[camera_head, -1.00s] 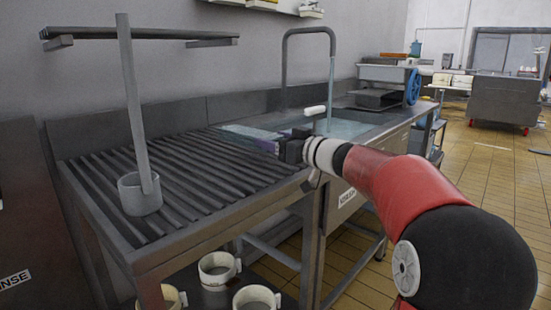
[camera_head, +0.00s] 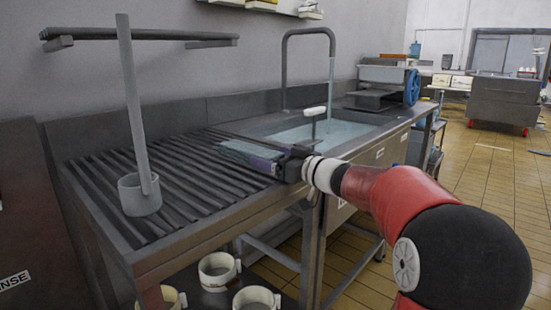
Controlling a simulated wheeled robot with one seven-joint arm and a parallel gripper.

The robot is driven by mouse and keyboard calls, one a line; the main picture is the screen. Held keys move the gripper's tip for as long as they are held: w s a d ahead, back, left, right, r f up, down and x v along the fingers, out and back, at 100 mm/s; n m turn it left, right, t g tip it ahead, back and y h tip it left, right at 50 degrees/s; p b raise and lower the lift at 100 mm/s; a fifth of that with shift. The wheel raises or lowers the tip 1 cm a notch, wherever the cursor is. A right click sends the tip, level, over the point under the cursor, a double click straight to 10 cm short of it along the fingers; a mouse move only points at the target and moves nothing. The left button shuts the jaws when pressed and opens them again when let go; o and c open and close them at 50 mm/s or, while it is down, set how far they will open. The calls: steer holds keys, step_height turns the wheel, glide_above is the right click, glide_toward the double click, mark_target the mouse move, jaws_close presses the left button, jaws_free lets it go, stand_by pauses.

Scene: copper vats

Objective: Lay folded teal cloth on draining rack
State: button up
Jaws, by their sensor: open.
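The flat teal cloth (camera_head: 243,150) lies over the right end of the dark slatted draining rack (camera_head: 195,180), beside the sink. A purplish strip shows along its near edge. My gripper (camera_head: 277,164) is at the cloth's right end, low over the rack's edge by the sink. It is open. The fingertips are small and partly merge with the cloth, so I cannot tell whether they touch it.
The sink (camera_head: 350,130) holds water under a running tap (camera_head: 309,32). A grey ladle-like vessel (camera_head: 140,196) stands on the rack's left part, with a wall shelf (camera_head: 150,34) above. White mugs (camera_head: 217,270) sit below. The rack's middle is clear.

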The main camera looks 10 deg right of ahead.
steer(key=b+v, duration=0.2)
steer(key=v, duration=1)
steer(key=shift+b, duration=0.4)
steer(key=shift+d, duration=0.1)
